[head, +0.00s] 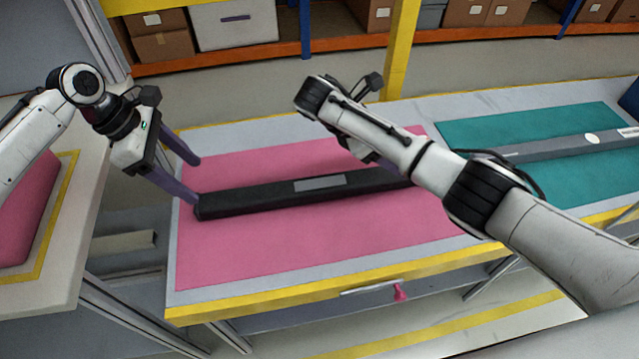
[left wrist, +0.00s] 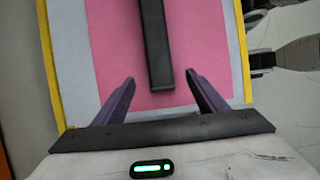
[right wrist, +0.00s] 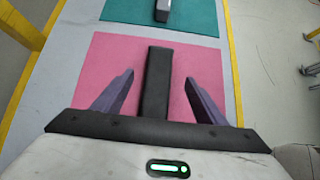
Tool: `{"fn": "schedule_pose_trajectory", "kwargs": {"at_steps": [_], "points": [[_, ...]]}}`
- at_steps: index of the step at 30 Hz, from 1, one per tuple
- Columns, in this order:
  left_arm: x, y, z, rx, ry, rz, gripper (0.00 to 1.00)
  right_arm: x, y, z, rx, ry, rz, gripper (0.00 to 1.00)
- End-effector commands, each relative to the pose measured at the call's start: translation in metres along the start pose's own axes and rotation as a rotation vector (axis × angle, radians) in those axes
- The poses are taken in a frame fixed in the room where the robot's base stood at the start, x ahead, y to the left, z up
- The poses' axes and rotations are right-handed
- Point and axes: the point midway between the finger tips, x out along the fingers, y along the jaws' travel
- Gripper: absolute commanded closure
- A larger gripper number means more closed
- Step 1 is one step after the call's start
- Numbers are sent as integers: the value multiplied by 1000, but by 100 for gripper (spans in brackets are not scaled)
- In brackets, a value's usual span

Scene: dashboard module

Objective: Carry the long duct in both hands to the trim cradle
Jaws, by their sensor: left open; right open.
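The long duct is a black bar (head: 265,194) lying flat on a pink mat, with a grey label near its middle. Its left end shows in the left wrist view (left wrist: 155,40), and its other end in the right wrist view (right wrist: 157,85). My left gripper (head: 195,179) is open at the duct's left end; in its wrist view the fingers (left wrist: 160,78) stand either side of that end. My right gripper (right wrist: 160,76) is open, with fingers on both sides of the duct. In the head view my right arm hides most of it. I cannot identify the trim cradle for certain.
A teal mat (head: 500,130) at right bears a long grey bar (head: 560,146). Another table (head: 70,240) with a pink pad stands at left, across a gap. A yellow post (head: 400,45) and shelves of boxes stand behind. The front pink mat (head: 320,245) is clear.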

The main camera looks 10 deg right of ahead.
Motion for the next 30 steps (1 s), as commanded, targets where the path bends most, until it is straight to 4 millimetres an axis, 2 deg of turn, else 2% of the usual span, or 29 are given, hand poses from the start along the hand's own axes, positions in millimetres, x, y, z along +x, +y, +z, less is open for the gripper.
{"fn": "schedule_pose_trajectory", "kwargs": {"at_steps": [5, 18, 24, 30], "points": [[13, 0, 0, -1, 1, -3, 34, 13, 0, 0, 0, -1, -2, 34], [85, -1, 0, -1, 1, -3, 34, 86, -1, 0, -1, -2, -4, 34], [101, 0, 0, -1, 0, -1, 34, 101, 0, 0, 0, -1, -1, 34], [104, 0, 0, 0, 0, 0, 34, 104, 0, 0, -1, 0, -1, 34]]}}
